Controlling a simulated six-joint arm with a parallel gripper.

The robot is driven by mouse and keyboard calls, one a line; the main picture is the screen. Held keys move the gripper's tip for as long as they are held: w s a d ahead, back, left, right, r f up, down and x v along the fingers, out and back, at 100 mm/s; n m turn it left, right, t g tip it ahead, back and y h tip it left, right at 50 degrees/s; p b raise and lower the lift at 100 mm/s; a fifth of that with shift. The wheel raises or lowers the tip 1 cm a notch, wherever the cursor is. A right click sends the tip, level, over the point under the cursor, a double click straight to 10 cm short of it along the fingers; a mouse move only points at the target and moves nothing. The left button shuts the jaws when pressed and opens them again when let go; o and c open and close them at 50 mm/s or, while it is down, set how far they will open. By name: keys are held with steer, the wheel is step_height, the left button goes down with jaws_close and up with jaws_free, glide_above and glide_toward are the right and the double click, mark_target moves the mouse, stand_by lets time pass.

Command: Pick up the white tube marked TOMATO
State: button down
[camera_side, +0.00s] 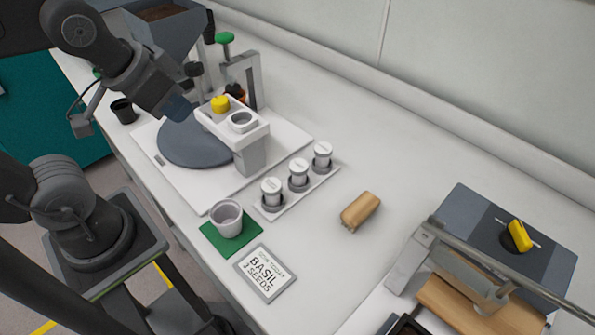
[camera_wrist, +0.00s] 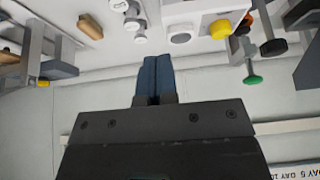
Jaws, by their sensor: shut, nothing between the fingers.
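Three white capped tubes stand upright in a white rack (camera_side: 325,177) near the middle of the bench in the side view: a front one (camera_side: 271,188), a middle one (camera_side: 298,170) and a back one (camera_side: 322,152). Their markings are too small to read, so I cannot tell which is TOMATO. In the wrist view white tubes show near the top edge, one of them just above my fingers (camera_wrist: 131,24). My gripper (camera_side: 180,108) has dark blue fingers, pressed together and empty. It is above the grey disc, left of and apart from the tubes; it also shows in the wrist view (camera_wrist: 152,78).
A white stand (camera_side: 249,157) with a yellow knob (camera_side: 220,103) is between my gripper and the rack. A wooden block (camera_side: 361,210) lies right of the rack.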

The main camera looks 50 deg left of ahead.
steer(key=shift+c, duration=2.4)
jaws_free()
steer(key=n+g, duration=0.6)
steer(key=n, duration=1)
glide_above(299, 165)
step_height(299, 165, down, 7)
step_height(299, 165, down, 14)
steer(key=shift+f, duration=0.1)
